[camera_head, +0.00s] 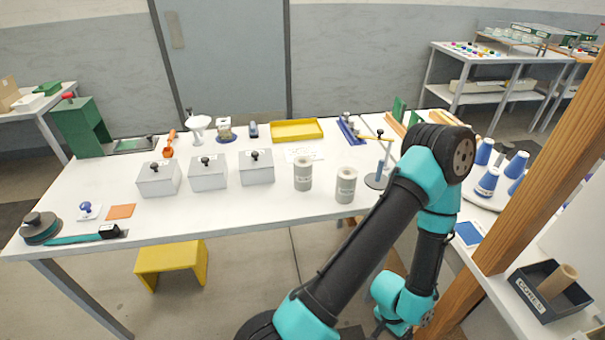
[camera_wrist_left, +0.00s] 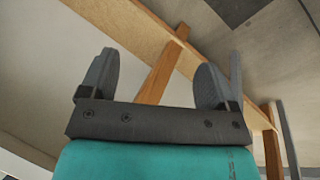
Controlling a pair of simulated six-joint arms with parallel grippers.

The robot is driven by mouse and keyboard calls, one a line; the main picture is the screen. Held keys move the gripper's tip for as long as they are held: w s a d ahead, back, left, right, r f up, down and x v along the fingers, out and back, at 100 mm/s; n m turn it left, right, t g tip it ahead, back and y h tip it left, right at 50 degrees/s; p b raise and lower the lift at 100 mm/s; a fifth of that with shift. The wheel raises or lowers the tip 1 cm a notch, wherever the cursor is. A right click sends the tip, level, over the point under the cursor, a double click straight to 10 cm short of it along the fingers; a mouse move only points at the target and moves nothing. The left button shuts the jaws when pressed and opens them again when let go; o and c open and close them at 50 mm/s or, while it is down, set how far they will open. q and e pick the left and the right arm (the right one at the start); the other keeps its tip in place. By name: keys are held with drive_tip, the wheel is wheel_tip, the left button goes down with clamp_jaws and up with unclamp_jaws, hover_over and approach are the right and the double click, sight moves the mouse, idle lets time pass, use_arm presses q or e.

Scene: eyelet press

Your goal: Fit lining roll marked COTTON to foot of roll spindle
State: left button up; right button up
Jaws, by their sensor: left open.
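Two pale grey rolls stand upright on the white table in the head view, a left roll (camera_head: 303,174) and a right roll (camera_head: 346,186). Each has a label too small to read, so I cannot tell which is marked COTTON. An upright post on a round dark base (camera_head: 377,181), with a yellow arm at its top, stands right of them and looks like the roll spindle. No roll is on it. My left gripper (camera_wrist_left: 158,70) is open and empty in the left wrist view, away from the rolls. My right gripper is not visible.
Three grey boxes with black knobs (camera_head: 208,175) stand left of the rolls. A yellow tray (camera_head: 297,130) lies behind. Blue cones (camera_head: 487,182) and a CORES bin (camera_head: 534,293) are at right, near a wooden post (camera_head: 530,150). My arm crosses the table's right side.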

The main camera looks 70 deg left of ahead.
use_arm(q)
drive_tip(key=shift+o, duration=1.2)
drive_tip(key=w+a+r+n+t+y, duration=0.35)
drive_tip(key=a+r, duration=0.35)
drive_tip(key=a, duration=0.4)
drive_tip(key=w+a+r+n+t+y, duration=0.2)
drive_tip(key=a+r+n+t+y, duration=0.15)
drive_tip(key=a+r, duration=0.6)
drive_tip(key=s+a+r+n+g+y, duration=0.4)
drive_tip(key=s+a+r+n+y, duration=0.2)
drive_tip(key=s+a+r+y, duration=0.5)
drive_tip(key=s+a+r, duration=0.3)
drive_tip(key=a+r, duration=0.1)
drive_tip(key=a, duration=0.1)
drive_tip(key=shift+a+r+n+g, duration=0.2)
drive_tip(key=shift+r+n+g, duration=0.1)
drive_tip(key=shift+s, duration=0.1)
